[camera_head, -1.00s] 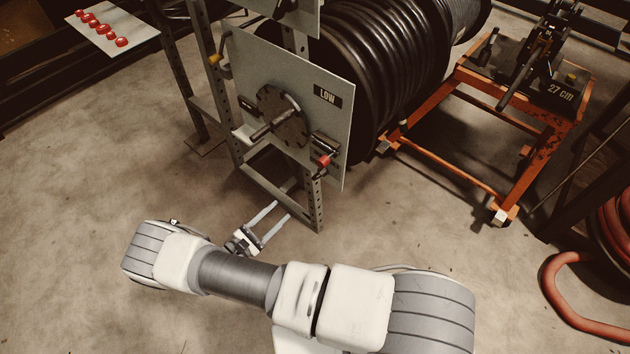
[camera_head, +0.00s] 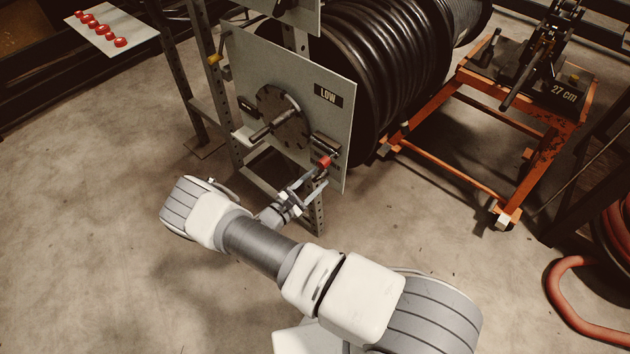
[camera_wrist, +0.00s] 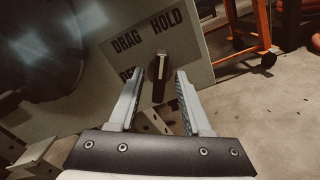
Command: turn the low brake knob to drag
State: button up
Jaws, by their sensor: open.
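The low brake knob (camera_wrist: 160,70) is a dark bar-shaped knob on the grey panel, seen in the wrist view between my two fingers. The words DRAG and HOLD stand above it, and a partly hidden label begins at its left. Which label it points to is not clear. My gripper (camera_wrist: 161,75) is open, with one finger on each side of the knob; contact cannot be told. In the head view, my gripper (camera_head: 314,176) is at the lower right corner of the LOW panel (camera_head: 305,105), just below a red piece (camera_head: 324,161).
A disc with a crank handle (camera_head: 268,130) sits left of the knob on the panel. A black hose reel (camera_head: 385,70) stands behind it. An orange cart (camera_head: 470,165) is at the right. Red hose (camera_head: 570,300) lies at the far right. The floor in front is clear.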

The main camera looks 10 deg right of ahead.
grip_shut()
jog(key=shift+n, duration=0.3)
jog(key=shift+f+n+b, duration=0.1)
jog(key=shift+n+b, duration=0.3)
jog(key=shift+n, duration=0.4)
jog(key=n, duration=0.3)
jog(key=shift+n+b, duration=0.4)
jog(key=n, duration=0.5)
jog(key=shift+n+b, duration=0.3)
jog(key=shift+b, duration=0.1)
